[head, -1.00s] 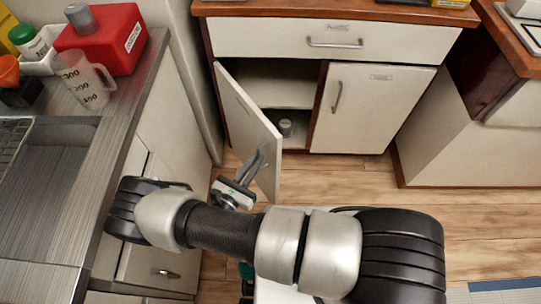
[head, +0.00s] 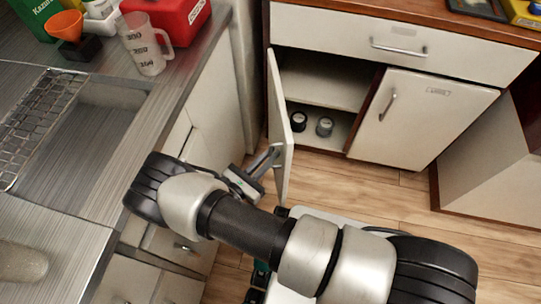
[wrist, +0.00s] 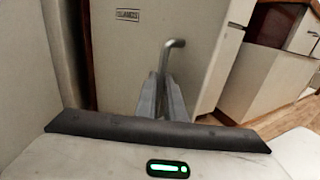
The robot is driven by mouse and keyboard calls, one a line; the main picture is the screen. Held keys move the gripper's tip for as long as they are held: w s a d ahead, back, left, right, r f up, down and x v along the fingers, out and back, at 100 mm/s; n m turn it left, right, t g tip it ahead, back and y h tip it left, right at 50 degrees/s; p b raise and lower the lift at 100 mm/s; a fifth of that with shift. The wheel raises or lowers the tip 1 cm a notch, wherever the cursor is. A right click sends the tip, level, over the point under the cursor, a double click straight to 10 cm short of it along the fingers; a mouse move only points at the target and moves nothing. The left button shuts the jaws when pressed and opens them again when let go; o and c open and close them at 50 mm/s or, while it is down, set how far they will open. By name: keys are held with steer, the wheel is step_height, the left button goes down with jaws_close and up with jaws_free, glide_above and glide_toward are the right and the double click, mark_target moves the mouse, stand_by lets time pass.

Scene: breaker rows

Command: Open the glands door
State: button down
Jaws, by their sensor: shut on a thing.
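The glands door (head: 279,120) is the left door of the low white cabinet and stands swung out wide, nearly edge-on in the head view. In the wrist view its face (wrist: 205,70) fills the middle, with a small label at upper left. Its bar handle (wrist: 170,58) rises from between my fingers. My gripper (head: 272,157) is shut on this handle; it also shows in the wrist view (wrist: 163,97). Inside the cabinet, two small round items (head: 324,126) sit on the floor below a shelf. My fingers hide the lower part of the handle.
The right cabinet door (head: 425,115) is closed, as is the drawer (head: 400,45) above. A steel counter (head: 100,100) with a sink, measuring jug (head: 143,48) and red box stands close on the left. Wooden floor (head: 370,190) lies open in front.

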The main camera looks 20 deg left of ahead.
steer(key=c, duration=1.9)
jaws_free()
steer(key=shift+w+a+r, duration=0.2)
steer(key=shift+w+a, duration=0.05)
steer(key=shift+w, duration=0.25)
steer(key=shift+o, duration=0.2)
steer(key=shift+d, duration=0.1)
steer(key=shift+s+d, duration=0.2)
steer(key=shift+s, duration=0.05)
